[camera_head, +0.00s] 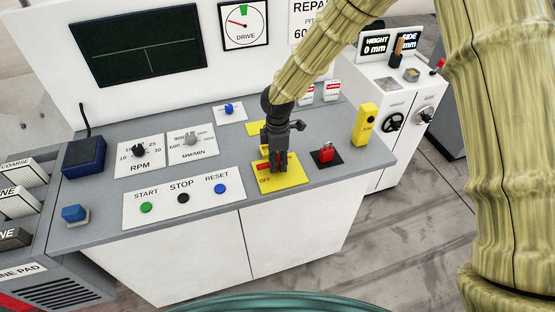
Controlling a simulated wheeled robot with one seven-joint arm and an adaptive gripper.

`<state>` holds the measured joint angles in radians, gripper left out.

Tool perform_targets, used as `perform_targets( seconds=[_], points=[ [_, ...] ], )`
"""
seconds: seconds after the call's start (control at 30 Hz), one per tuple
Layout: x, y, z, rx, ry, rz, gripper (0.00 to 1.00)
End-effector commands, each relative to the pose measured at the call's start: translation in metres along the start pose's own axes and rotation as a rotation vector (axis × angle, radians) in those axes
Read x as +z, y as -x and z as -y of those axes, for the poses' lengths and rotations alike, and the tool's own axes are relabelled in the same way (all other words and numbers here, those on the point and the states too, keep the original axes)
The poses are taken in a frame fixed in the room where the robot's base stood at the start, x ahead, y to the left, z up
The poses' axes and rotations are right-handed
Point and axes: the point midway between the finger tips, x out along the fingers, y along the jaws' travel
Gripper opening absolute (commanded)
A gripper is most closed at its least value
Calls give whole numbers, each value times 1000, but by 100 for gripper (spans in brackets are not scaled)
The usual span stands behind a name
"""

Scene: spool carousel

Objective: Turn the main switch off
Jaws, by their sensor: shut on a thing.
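The main switch plate (293,180) is yellow and lies on the grey console top, with the word OFF at its lower left. My gripper (279,166) points down over this plate. Its dark fingers are shut on the switch handle, and small bits of red show beside and between them.
A red padlock-like part (325,153) on a black plate sits just right of the switch. A yellow pendant box (366,124) stands farther right. The START, STOP and RESET panel (166,208) and RPM knob panel (140,163) lie left.

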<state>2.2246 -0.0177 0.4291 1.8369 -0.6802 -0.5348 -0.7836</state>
Motion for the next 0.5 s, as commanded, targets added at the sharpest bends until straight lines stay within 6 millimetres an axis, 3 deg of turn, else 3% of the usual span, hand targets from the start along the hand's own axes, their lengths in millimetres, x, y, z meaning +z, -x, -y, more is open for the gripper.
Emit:
perform_targets(
  seconds=[0.03, 0.13, 0.5],
  points=[
    [0, 2, -2, 5, 0, -1, 38],
    [0, 2, -2, 4, 0, -1, 56],
    [0, 3, -1, 2, -1, 0, 56]
  ],
)
